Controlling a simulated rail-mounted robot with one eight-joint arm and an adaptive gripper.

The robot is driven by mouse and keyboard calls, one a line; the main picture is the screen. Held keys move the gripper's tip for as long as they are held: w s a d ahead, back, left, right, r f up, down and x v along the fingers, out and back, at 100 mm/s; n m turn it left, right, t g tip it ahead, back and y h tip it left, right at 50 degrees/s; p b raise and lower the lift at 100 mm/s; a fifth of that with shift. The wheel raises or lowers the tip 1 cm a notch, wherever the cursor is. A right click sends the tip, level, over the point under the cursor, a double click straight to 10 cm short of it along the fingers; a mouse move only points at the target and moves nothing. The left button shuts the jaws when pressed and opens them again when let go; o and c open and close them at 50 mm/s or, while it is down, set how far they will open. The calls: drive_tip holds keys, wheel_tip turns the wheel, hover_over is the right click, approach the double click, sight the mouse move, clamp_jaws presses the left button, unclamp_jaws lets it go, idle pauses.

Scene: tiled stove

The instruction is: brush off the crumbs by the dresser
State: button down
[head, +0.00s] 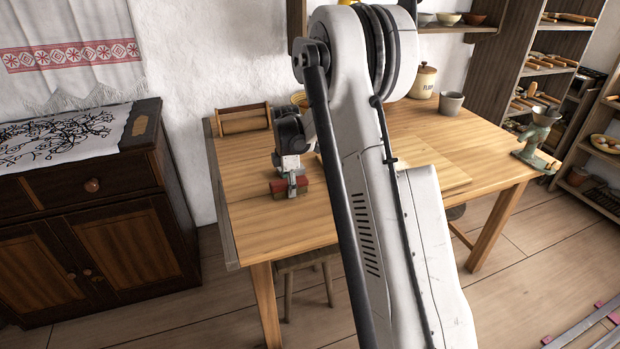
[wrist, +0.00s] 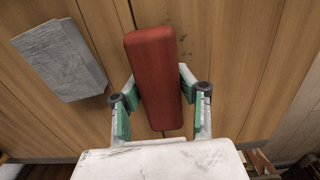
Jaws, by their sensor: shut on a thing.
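My gripper (head: 290,186) is over the left part of the wooden table (head: 300,222), on the side towards the dark dresser (head: 95,225). It is shut on a red block-shaped thing (head: 279,186), likely the brush. In the wrist view my gripper (wrist: 163,92) has its green-padded fingers on either side of the red brush (wrist: 152,65). The brush's underside is hidden, and I cannot tell if it touches the table. Small dark specks (wrist: 190,52) lie on the boards beside the brush; they may be crumbs or stains.
A grey slab (wrist: 60,60) lies left of the brush in the wrist view. A wooden box (head: 243,120) stands at the table's back left. A flour canister (head: 424,82), a grey cup (head: 451,104) and a mincer (head: 537,140) stand further right. The table's front left is clear.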

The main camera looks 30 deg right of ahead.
sight(297, 208)
drive_tip(key=shift+s+a+b, duration=0.15)
drive_tip(key=shift+s+a, duration=0.15)
drive_tip(key=shift+s, duration=0.95)
drive_tip(key=shift+s+a+b, duration=0.2)
drive_tip(key=shift+s+a, duration=0.05)
drive_tip(key=shift+s, duration=1.05)
drive_tip(key=shift+s+a+b, duration=0.15)
drive_tip(key=shift+s+a, duration=0.15)
drive_tip(key=shift+s, duration=0.95)
drive_tip(key=shift+s+r, duration=0.15)
drive_tip(key=shift+r, duration=0.05)
wheel_tip(297, 208, up, 8)
drive_tip(key=p, duration=0.4)
